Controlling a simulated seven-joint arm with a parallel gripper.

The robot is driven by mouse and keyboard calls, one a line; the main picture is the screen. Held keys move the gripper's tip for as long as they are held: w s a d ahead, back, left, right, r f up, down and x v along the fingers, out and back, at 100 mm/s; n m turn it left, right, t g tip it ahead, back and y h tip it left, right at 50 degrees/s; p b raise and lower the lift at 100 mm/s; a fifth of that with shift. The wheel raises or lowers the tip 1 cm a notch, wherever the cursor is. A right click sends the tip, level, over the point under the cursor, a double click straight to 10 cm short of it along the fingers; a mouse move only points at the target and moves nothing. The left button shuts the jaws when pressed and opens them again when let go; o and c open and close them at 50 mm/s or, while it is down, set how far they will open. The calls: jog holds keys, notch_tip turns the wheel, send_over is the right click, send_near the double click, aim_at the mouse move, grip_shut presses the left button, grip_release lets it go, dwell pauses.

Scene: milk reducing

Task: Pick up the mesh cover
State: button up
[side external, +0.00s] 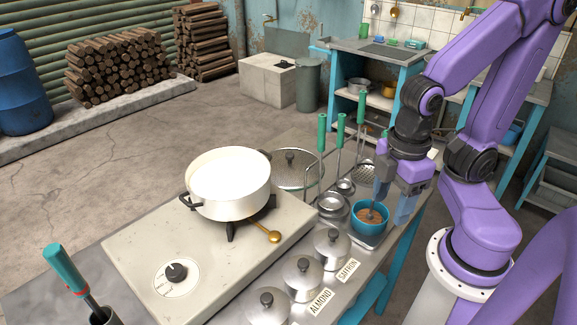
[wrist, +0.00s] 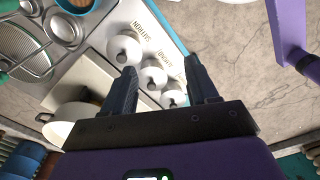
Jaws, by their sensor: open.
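My gripper (side external: 394,205) is open and empty, fingers pointing down by the blue bowl at the counter's right end, well right of the cover. In the wrist view my gripper (wrist: 161,65) has its fingers spread, with lidded tins showing between them.
Upright green-handled utensils (side external: 340,135) stand between the cover and my gripper. The blue bowl (side external: 357,222) holds brown contents. Lidded tins (side external: 303,275) line the front.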

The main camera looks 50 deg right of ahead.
jog(key=shift+r, duration=0.1)
notch_tip(320, 180, up, 5)
jog(key=n+t+h, duration=0.9)
jog(key=n+h, duration=0.1)
jog(key=n, duration=0.4)
send_over(290, 155)
jog(key=s+a, duration=0.3)
notch_tip(290, 155, down, 17)
jog(key=shift+w+f, duration=0.1)
jog(key=shift+f, duration=3.8)
jog(key=x, duration=0.5)
